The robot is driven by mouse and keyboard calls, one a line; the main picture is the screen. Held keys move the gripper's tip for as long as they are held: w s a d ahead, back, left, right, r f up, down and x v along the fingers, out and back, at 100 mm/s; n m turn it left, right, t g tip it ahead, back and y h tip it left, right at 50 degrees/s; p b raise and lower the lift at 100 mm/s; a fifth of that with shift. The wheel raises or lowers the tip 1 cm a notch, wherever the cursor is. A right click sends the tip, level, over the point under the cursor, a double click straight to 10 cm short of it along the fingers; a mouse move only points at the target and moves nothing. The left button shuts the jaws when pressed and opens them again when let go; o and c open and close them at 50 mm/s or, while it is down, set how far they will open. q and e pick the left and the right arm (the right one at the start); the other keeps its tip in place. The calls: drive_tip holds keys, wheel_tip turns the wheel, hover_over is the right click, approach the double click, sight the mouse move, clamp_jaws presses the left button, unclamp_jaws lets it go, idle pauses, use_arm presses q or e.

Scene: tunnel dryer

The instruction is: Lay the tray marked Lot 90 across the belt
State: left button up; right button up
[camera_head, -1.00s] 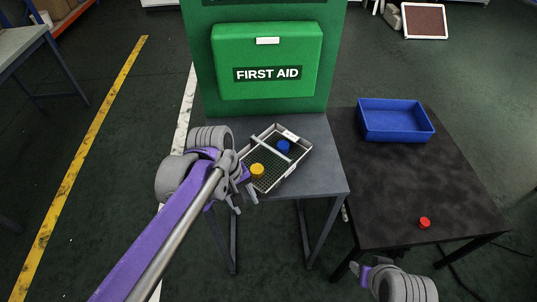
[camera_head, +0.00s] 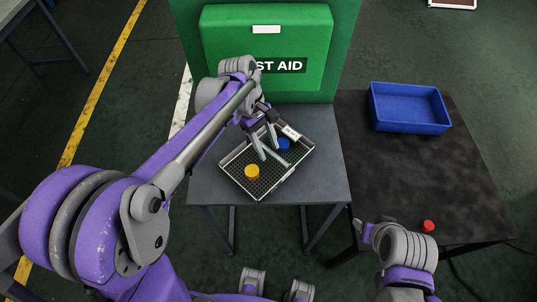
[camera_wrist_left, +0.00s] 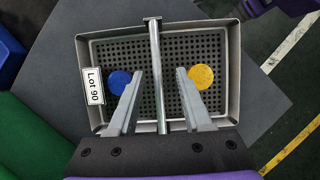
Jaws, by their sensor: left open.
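The grey mesh tray (camera_head: 268,181) lies on the grey table below the green first aid board. In the left wrist view the tray (camera_wrist_left: 236,75) bears a white "Lot 90" label (camera_wrist_left: 92,85) on one short side. A metal bar (camera_wrist_left: 154,38) spans it between a blue disc (camera_wrist_left: 119,82) and a yellow disc (camera_wrist_left: 201,76). My left gripper (camera_head: 273,154) is open over the tray, its fingers on either side of the bar; contact cannot be told. My right gripper (camera_head: 362,231) is small in the head view, near the dark table's front corner. No belt shows.
The grey table (camera_head: 325,175) has bare room right of the tray. The green first aid case (camera_head: 265,45) stands behind it. A dark table (camera_head: 440,180) at right holds a blue bin (camera_head: 410,108) and a red disc (camera_head: 428,226).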

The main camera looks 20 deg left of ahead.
sight(269, 151)
use_arm(q)
drive_tip(key=x, duration=0.4)
drive_tip(key=shift+w+a+f, duration=0.15)
drive_tip(key=shift+w+f, duration=0.1)
drive_tip(key=shift+f, duration=0.3)
clamp_jaws()
idle(0.9)
